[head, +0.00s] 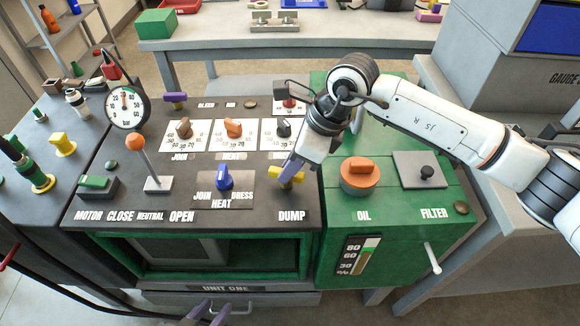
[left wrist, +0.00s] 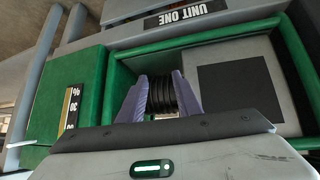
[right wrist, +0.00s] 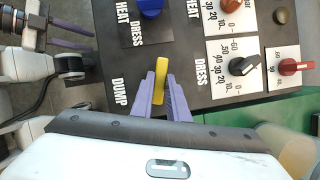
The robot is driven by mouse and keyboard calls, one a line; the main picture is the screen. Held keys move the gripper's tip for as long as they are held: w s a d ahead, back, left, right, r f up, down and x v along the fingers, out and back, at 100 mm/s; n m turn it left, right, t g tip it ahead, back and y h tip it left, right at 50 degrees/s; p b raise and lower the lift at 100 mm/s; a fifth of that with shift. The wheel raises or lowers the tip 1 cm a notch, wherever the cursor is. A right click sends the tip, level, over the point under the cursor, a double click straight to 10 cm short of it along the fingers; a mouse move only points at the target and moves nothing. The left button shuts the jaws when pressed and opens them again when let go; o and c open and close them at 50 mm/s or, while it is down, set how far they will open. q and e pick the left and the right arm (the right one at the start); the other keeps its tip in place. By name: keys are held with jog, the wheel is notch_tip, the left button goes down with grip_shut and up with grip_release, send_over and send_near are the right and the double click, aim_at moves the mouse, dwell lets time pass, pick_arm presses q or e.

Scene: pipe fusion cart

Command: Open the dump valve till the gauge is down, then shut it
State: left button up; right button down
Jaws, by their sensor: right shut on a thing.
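The yellow dump valve handle (head: 288,178) is on the dark panel above the label DUMP. My right gripper (head: 291,168) reaches down to it from the right. In the right wrist view its purple fingers are shut on the yellow handle (right wrist: 160,75). The round gauge (head: 127,107) stands upright at the panel's left back; its face is small and I cannot read the needle exactly. My left gripper (head: 210,312) is at the bottom edge, in front of the cabinet, with its fingers apart.
An orange-knobbed lever (head: 145,160) and a blue selector knob (head: 224,178) stand left of the valve. An orange oil cap (head: 360,175) and a filter cover (head: 418,170) are on the green box to the right. A white-tipped handle (head: 433,260) sticks out from its front.

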jog(key=m+t+b, duration=0.1)
jog(key=m+b, duration=0.1)
jog(key=m, duration=0.1)
jog(key=shift+s+a+f+m, duration=0.1)
jog(key=shift+m, duration=0.3)
jog(key=shift+m+t+h+b, duration=0.4)
jog(key=shift+m+t+b, duration=0.1)
jog(key=shift+m+b, duration=0.4)
jog(key=m+b, duration=0.2)
jog(key=m+t+h+b, duration=0.1)
jog(key=m+b, duration=0.1)
jog(key=shift+s+a+h, duration=0.1)
jog(key=shift+a+h, duration=0.05)
jog(key=shift+h, duration=0.15)
jog(key=shift+m+h+b, duration=0.3)
jog(key=shift+m+b, duration=0.5)
jog(key=shift+m, duration=0.4)
pick_arm(q)
notch_tip(320, 180, down, 7)
jog(key=d+b, duration=0.1)
jog(key=shift+w+d+h, duration=0.3)
jog(key=shift+w, duration=0.05)
pick_arm(e)
jog(key=shift+m+h, duration=0.4)
jog(key=shift+m, duration=0.4)
pick_arm(q)
jog(key=shift+w, duration=0.1)
